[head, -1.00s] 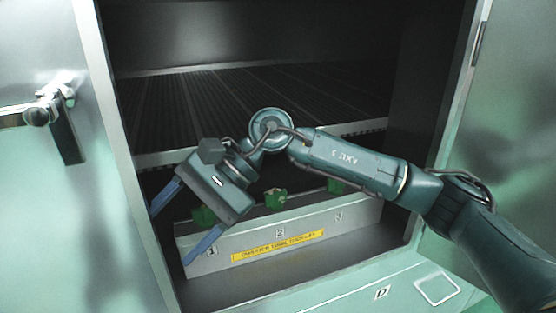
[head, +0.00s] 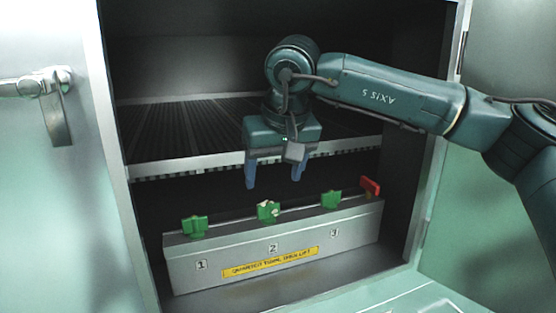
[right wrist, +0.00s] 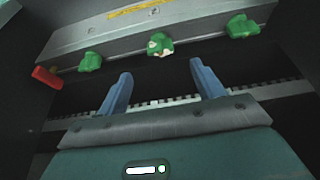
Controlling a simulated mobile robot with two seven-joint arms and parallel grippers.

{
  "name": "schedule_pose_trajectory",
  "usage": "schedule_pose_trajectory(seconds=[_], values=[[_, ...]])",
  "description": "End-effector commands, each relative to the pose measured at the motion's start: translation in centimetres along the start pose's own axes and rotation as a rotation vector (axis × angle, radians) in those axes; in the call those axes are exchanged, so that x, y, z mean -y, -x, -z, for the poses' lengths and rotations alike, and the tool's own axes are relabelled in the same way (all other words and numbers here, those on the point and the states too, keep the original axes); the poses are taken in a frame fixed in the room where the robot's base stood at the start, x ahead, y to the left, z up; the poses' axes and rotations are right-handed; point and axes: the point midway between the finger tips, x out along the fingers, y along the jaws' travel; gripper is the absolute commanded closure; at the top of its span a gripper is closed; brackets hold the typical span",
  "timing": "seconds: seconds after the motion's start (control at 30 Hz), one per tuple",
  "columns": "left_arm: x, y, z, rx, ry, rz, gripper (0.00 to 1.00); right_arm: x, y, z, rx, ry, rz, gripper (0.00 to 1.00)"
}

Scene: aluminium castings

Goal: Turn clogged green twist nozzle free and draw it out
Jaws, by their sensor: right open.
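Three green twist nozzles stand in a row on a grey manifold block (head: 210,262) low inside the cabinet, above the labels 1, 2 and 3. The middle nozzle (head: 268,211), at label 2, has pale crust on it; it also shows in the right wrist view (right wrist: 160,44). The nozzles at label 1 (head: 194,227) and label 3 (head: 331,200) look clean green. My right gripper (head: 274,184) is open and empty, fingers pointing down, just above the middle nozzle and apart from it. In the right wrist view its blue fingers (right wrist: 160,70) straddle the line to that nozzle. My left gripper is not in view.
A red handle (head: 371,187) sits at the block's right end. A slatted shelf (head: 180,158) crosses the cabinet behind my gripper. The cabinet's side walls flank the block. An open door with a latch (head: 55,112) is at the left.

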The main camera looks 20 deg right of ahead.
Motion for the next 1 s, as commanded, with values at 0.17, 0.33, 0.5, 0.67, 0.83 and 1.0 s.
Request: schedule_pose_trajectory(seconds=[0.17, 0.33, 0.5, 0.67, 0.83, 1.0], values=[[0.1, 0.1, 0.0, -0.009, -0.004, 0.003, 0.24, 0.0, -3.8, -0.1, 0.003, 0.0, 0.0, 0.33], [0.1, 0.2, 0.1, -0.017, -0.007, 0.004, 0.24, 0.1, -6.7, -0.1, 0.002, 0.0, 0.0, 0.33], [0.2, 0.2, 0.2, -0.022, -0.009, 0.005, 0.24, 0.1, -8.6, -0.1, 0.002, -0.001, 0.002, 0.33], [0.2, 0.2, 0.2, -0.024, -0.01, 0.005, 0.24, 0.1, -9.2, -0.1, 0.0, 0.0, 0.002, 0.33], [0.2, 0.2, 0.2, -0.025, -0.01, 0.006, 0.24, 0.1, -9.2, -0.1, 0.0, -0.001, 0.002, 0.33], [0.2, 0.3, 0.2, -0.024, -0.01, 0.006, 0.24, 0.1, -9.2, -0.1, 0.0, -0.001, 0.003, 0.4]])
